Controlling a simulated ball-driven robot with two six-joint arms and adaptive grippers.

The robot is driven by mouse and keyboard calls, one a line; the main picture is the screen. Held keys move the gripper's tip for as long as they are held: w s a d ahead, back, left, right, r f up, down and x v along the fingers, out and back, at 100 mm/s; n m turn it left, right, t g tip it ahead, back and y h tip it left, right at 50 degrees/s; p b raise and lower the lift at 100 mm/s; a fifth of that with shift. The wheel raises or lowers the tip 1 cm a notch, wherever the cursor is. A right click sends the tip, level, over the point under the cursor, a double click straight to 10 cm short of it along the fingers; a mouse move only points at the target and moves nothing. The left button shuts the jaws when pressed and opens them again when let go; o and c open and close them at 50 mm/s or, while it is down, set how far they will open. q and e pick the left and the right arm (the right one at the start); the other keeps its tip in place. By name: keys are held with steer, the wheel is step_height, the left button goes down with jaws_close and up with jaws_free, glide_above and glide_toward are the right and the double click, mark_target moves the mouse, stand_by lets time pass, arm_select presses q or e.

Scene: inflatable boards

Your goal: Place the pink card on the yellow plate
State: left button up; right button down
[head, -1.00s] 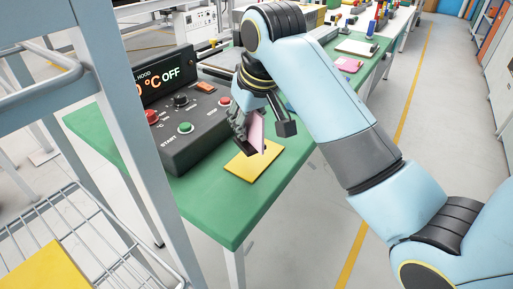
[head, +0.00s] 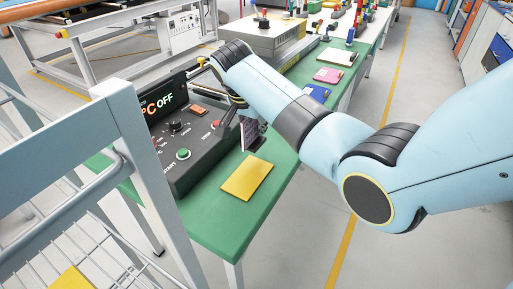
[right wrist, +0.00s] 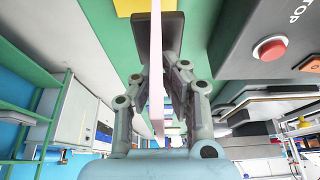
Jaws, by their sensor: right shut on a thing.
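The yellow plate (head: 247,178) lies flat on the green table top, in front of the control box. My right gripper (head: 254,137) is just beyond the plate's far edge in the head view, partly hidden by my own arm. It is shut on the pink card (right wrist: 156,55), which stands edge-on between the fingers in the right wrist view. In the head view only a narrow strip of the card shows by the fingers. The card is upright and apart from the plate. A corner of the plate shows at the top of the right wrist view (right wrist: 131,7). My left gripper is out of view.
A dark control box (head: 190,140) with a lit display stands left of the plate. A grey wire rack (head: 75,235) is at the left.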

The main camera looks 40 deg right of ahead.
mark_target(255, 147)
steer(key=shift+s+a+f, duration=0.4)
steer(key=shift+s+f, duration=0.1)
steer(key=shift+s, duration=0.1)
steer(key=shift+s+a+f, duration=0.35)
steer(key=shift+s+f, duration=0.1)
steer(key=shift+s, duration=0.15)
steer(key=shift+f, duration=1.95)
steer(key=c, duration=1.9)
jaws_free()
steer(key=shift+f, duration=0.15)
steer(key=shift+c, duration=0.2)
steer(key=o, duration=0.5)
steer(key=shift+c, duration=0.2)
